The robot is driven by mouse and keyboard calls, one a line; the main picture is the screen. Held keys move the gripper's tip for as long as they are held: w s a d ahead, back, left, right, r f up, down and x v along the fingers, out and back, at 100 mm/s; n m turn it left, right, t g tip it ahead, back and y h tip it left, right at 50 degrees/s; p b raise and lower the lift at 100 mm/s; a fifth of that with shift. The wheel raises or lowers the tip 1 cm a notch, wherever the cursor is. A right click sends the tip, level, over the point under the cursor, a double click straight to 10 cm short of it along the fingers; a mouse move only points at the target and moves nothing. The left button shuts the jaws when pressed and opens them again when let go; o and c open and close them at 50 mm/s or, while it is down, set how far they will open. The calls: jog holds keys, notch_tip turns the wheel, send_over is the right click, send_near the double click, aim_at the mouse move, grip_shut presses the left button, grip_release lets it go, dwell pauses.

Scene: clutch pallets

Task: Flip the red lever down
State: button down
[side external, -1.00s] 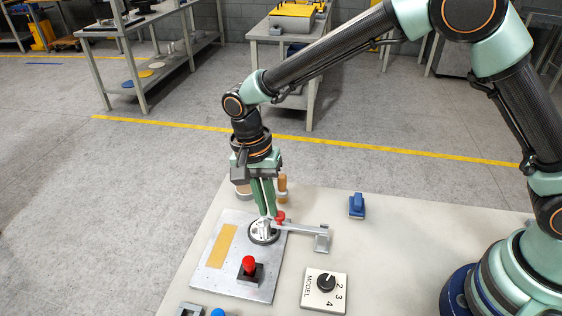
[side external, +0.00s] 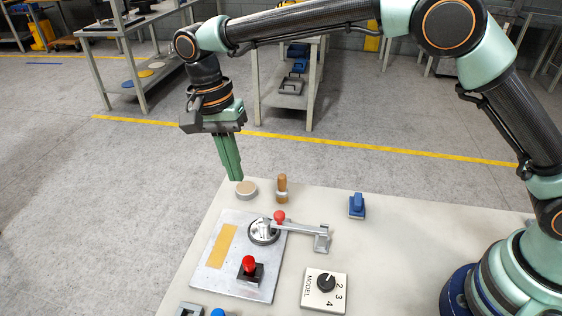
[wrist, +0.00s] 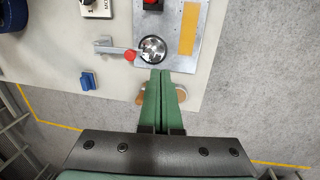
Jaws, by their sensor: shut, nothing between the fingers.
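A red lever (side external: 249,265) stands up from a dark block on a grey metal plate (side external: 216,276); part of it shows at the top edge of the wrist view (wrist: 150,4). A second red part, a ball knob (side external: 279,216), sits by a metal arm (side external: 303,229) that reaches over beside a round metal disc (side external: 263,233) on the plate. The knob also shows in the wrist view (wrist: 129,56). My gripper (side external: 236,178) is shut and empty, in the air beyond the plate's far end, apart from both red parts. Its closed green fingers show in the wrist view (wrist: 164,72).
A round tan-topped piece (side external: 246,190) and a wooden-handled tool (side external: 282,187) stand near the table's far edge. A blue block (side external: 357,206) and a dial box (side external: 325,289) lie to the right. The table between them is clear.

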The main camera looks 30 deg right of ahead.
jog(key=shift+w+a+r, duration=0.65)
jog(key=shift+a+r, duration=0.05)
jog(key=shift+r, duration=0.1)
jog(key=s+d+r+n+t+y, duration=0.1)
jog(key=d+r+n+t, duration=0.1)
jog(key=d+r, duration=0.45)
jog(key=s+d+r+n+t, duration=0.15)
jog(key=d+r, duration=0.25)
jog(key=d, duration=0.5)
jog(key=s+d+f+n+t, duration=0.3)
jog(key=s+d+n, duration=0.3)
jog(key=s+d, duration=0.6)
jog(key=shift+d+t, duration=0.35)
jog(key=shift+d, duration=0.15)
jog(key=shift+f, duration=0.1)
